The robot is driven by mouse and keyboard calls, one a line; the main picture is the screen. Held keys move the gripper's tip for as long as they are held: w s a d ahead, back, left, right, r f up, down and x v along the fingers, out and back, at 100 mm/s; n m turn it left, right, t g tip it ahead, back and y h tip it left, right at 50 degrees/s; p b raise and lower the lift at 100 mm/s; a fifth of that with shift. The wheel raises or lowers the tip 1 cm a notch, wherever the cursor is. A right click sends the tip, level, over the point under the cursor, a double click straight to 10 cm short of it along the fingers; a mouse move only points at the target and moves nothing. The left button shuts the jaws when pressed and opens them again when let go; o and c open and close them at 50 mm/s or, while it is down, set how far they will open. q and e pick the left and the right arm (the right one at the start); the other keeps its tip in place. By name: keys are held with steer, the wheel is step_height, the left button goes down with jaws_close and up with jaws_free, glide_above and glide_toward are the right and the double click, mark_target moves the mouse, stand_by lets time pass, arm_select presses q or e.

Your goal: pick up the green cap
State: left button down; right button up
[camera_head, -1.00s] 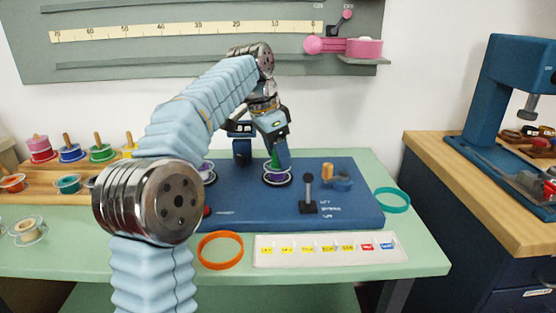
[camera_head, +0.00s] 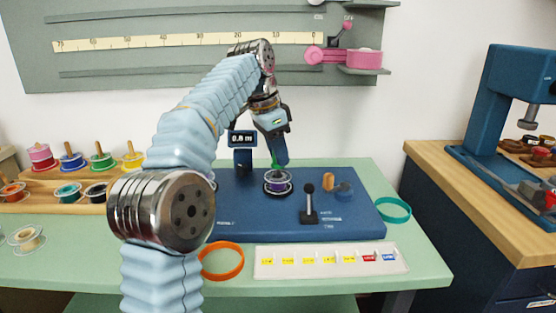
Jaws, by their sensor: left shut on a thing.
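The green cap (camera_head: 275,162) is a small green piece above the purple spool (camera_head: 277,184) on the blue winder base (camera_head: 255,225). Only a small part of it shows, beside the fingers. My left gripper (camera_head: 279,157) reaches down from above and is shut on the green cap. I cannot tell whether the cap still touches the spool or its spindle. My right gripper is not in view.
A small display (camera_head: 242,138) stands behind the spool. A black lever (camera_head: 309,205) and an orange peg (camera_head: 328,181) stand to its right. An orange ring (camera_head: 221,272) and a labelled white strip (camera_head: 330,270) lie in front. A spool rack (camera_head: 40,205) is at left.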

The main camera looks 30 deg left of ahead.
arm_select(q)
steer(key=s+d+r, duration=0.9)
steer(key=s+r, duration=0.1)
steer(key=shift+s+d+r+b, duration=0.15)
steer(key=shift+s+r+b, duration=0.1)
steer(key=shift+s+b, duration=0.05)
